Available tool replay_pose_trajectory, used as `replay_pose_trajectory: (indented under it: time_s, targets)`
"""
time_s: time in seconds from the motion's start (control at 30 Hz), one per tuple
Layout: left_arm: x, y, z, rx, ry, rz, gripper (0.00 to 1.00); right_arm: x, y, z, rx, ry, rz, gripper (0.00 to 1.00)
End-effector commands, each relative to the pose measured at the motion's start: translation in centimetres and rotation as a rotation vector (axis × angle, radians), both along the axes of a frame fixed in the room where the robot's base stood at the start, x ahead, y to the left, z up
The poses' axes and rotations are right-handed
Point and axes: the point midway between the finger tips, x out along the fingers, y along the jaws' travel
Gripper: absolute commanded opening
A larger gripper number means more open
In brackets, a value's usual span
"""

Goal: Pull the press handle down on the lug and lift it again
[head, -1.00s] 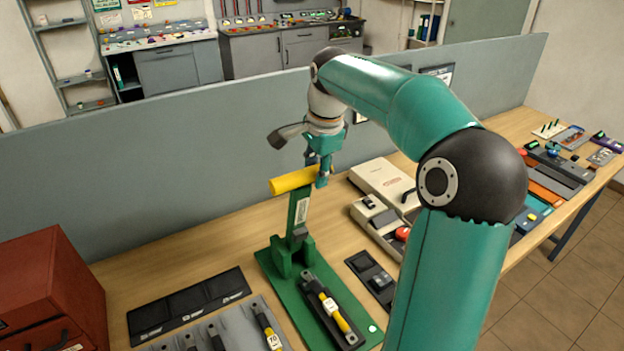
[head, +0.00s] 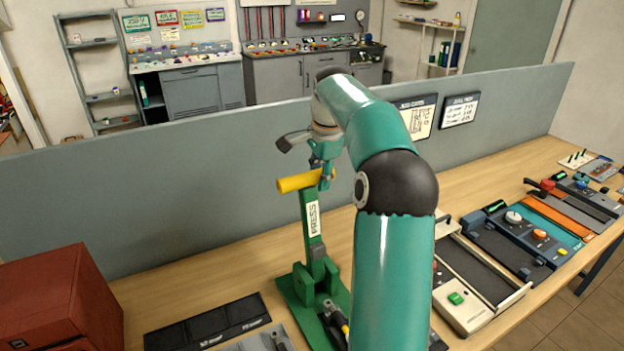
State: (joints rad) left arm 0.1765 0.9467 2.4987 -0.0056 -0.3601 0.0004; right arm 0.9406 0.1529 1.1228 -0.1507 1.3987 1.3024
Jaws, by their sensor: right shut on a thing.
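The green press (head: 319,264) stands on the bench, its lever upright with a "PRESS" label. Its yellow handle (head: 296,183) lies crosswise at the top of the lever. My right gripper (head: 325,177) is shut on the right part of the yellow handle, with the arm reaching in from the front. The lug is not clearly visible; a dark tool-like piece (head: 338,321) at the press base is partly hidden behind my right arm. My left gripper is not in view.
A red cabinet (head: 62,300) stands at the left front. A black tray (head: 207,323) lies left of the press. Cream and dark devices (head: 462,312) fill the bench on the right. A grey partition (head: 150,190) runs behind the bench.

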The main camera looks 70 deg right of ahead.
Motion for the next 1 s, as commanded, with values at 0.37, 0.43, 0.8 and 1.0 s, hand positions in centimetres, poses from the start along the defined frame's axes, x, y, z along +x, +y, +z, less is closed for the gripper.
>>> replay_pose_trajectory:
  time_s: [0.37, 0.43, 0.8, 1.0]
  targets:
    - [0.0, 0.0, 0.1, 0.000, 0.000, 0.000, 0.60, -0.1, -0.3, 0.6, -0.016, -0.012, -0.008, 0.37]
    - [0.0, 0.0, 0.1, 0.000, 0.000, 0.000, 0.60, -0.1, -0.3, 0.6, -0.016, -0.012, -0.008, 0.48]
    - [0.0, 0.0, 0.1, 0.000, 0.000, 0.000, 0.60, -0.3, -0.3, 0.4, -0.010, -0.006, -0.009, 0.60]
    - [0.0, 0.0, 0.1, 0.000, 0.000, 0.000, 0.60, -0.4, -0.2, 1.6, -0.012, -0.007, -0.009, 0.60]
